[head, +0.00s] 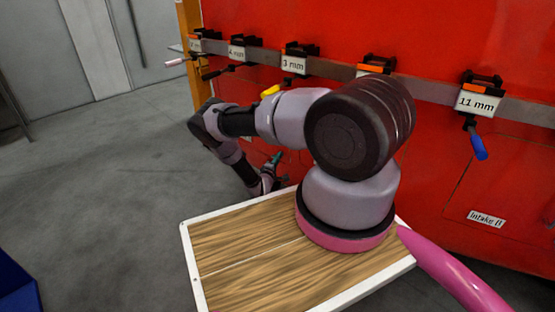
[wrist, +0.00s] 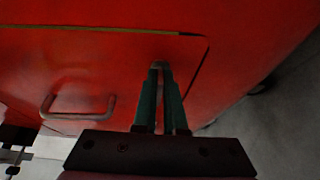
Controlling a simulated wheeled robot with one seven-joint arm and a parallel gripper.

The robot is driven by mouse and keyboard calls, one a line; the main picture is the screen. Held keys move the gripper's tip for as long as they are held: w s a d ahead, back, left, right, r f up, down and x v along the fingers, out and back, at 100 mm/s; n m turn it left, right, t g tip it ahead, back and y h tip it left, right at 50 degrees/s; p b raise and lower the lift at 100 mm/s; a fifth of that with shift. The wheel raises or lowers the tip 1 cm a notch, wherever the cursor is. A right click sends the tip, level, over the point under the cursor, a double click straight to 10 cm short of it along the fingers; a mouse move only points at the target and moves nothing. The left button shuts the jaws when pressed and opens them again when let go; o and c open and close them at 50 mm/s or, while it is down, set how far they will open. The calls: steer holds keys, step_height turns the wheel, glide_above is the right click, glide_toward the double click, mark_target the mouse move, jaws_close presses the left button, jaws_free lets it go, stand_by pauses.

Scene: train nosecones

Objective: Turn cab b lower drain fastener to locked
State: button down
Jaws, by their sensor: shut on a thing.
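My gripper (wrist: 161,72) is shut, its two green fingers meeting at the tips just inside the rounded corner of a red panel (wrist: 110,62) in the wrist view. What they grip is small and mostly hidden by the fingers; its place near the panel's corner fits the drain fastener. I cannot read whether it is locked. In the head view my gripper (head: 272,168) is low against the red cab wall (head: 440,165), partly behind my arm. No label for the drain shows.
A metal handle (wrist: 78,110) crosses the panel. A rail (head: 335,72) along the wall carries labelled tool holders, including an 11 mm one (head: 480,102) with a blue-handled tool (head: 478,146). An Intake B label (head: 486,218) is lower right. Grey floor (head: 110,190) is open at left.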

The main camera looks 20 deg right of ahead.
steer(key=shift+m, duration=0.3)
stand_by(0.4)
steer(key=c, duration=1)
jaws_free()
steer(key=shift+s, duration=0.1)
steer(key=v, duration=1)
steer(key=shift+s+a+f, duration=0.15)
steer(key=shift+s+a, duration=0.1)
steer(key=shift+a, duration=0.05)
